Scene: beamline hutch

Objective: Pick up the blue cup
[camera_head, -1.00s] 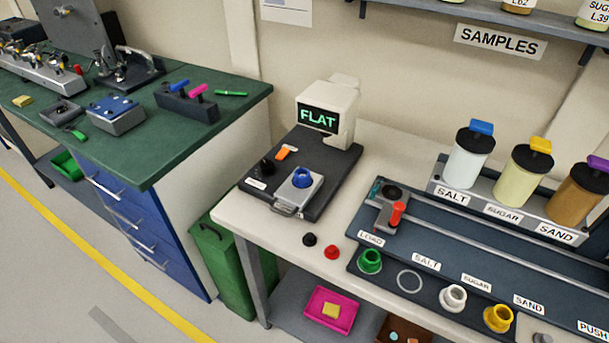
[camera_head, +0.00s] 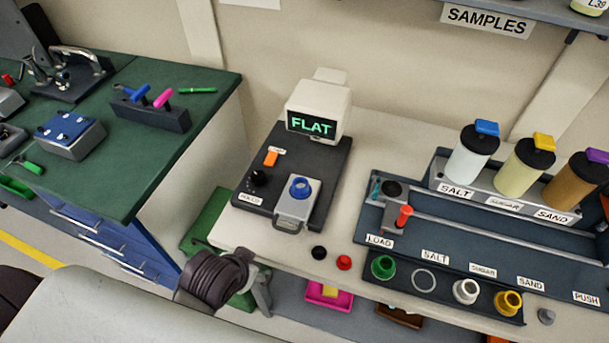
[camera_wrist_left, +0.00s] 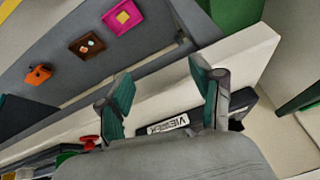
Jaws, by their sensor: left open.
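The blue cup (camera_head: 300,188) stands upright on a grey metal plate (camera_head: 292,213) on the black machine with the FLAT screen. My left arm enters the head view from the lower left, its dark ribbed joint near the bench's left front corner, well short of the cup. Its fingertips cannot be made out there. In the left wrist view my left gripper (camera_wrist_left: 160,80) has its two teal fingers spread, with nothing between them, over the bench's front edge. The cup does not show in that view. My right gripper is not in view.
The white bench (camera_head: 380,125) holds a black knob (camera_head: 319,253) and a red knob (camera_head: 344,262) near its front edge. Green, white and yellow cups stand in a rack (camera_head: 395,285) to the right. Below is a pink tray (camera_wrist_left: 122,20). A green-topped bench (camera_head: 190,125) stands left.

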